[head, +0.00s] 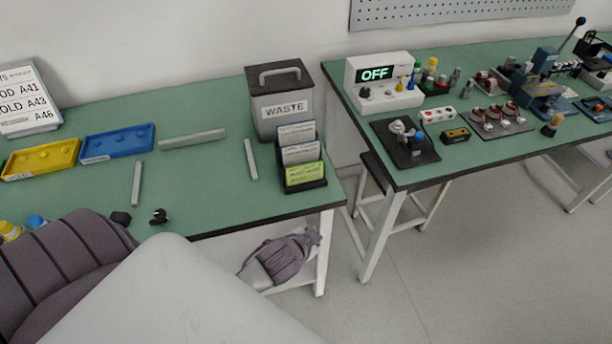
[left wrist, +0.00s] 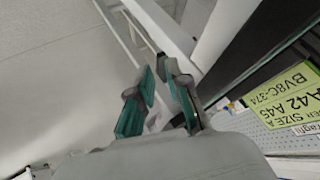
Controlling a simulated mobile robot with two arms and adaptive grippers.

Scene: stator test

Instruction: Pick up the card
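A yellow-green card (head: 304,175) with dark writing stands in the front slot of a black card rack (head: 303,187) at the right front of the left table. Pale cards (head: 300,153) stand behind it. In the left wrist view a yellow-green card (left wrist: 285,97) with large print shows at the right edge, partly cut off. My left gripper (left wrist: 160,68) has teal pads apart with nothing between them; it is off to the left of that card in this view and not touching it. Its fingers cannot be made out in the head view. My right gripper is in neither view.
A grey waste bin (head: 281,105) stands behind the rack. Yellow (head: 42,160) and blue (head: 118,143) trays and several grey bars lie farther left. A second table (head: 455,165) with a tester (head: 383,84) and parts stands right, across a floor gap.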

